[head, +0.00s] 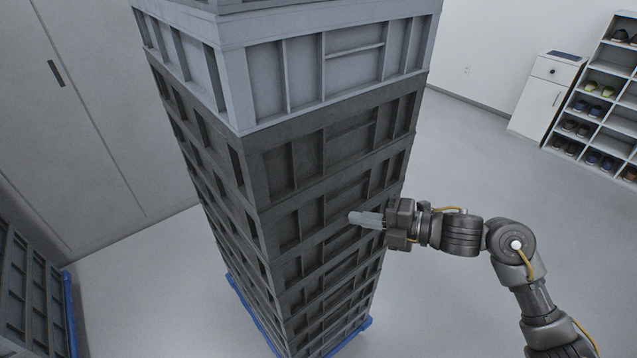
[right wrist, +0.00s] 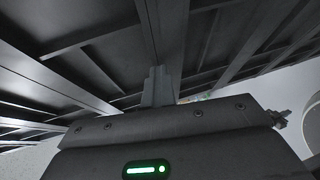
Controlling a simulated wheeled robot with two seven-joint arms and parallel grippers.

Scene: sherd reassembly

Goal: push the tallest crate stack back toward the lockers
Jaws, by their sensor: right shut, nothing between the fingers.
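The tall crate stack (head: 310,190) stands upright in the middle of the head view, dark grey crates below and lighter grey ones (head: 330,65) on top. Its top runs out of the picture. My right gripper (head: 353,217) is shut and empty, with its fingertips at the stack's front face about mid-height. In the right wrist view the fingers (right wrist: 158,88) are together close to the dark ribbed crate wall (right wrist: 100,55); I cannot tell for sure whether they touch it. The lockers (head: 90,110) are the tall pale doors at the left. My left gripper is not in view.
A blue base (head: 255,315) shows under the stack. Another dark crate stack (head: 30,290) on a blue base stands at the lower left. A white cabinet (head: 545,95) and a shoe shelf (head: 600,95) stand at the back right. The floor (head: 470,150) between is clear.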

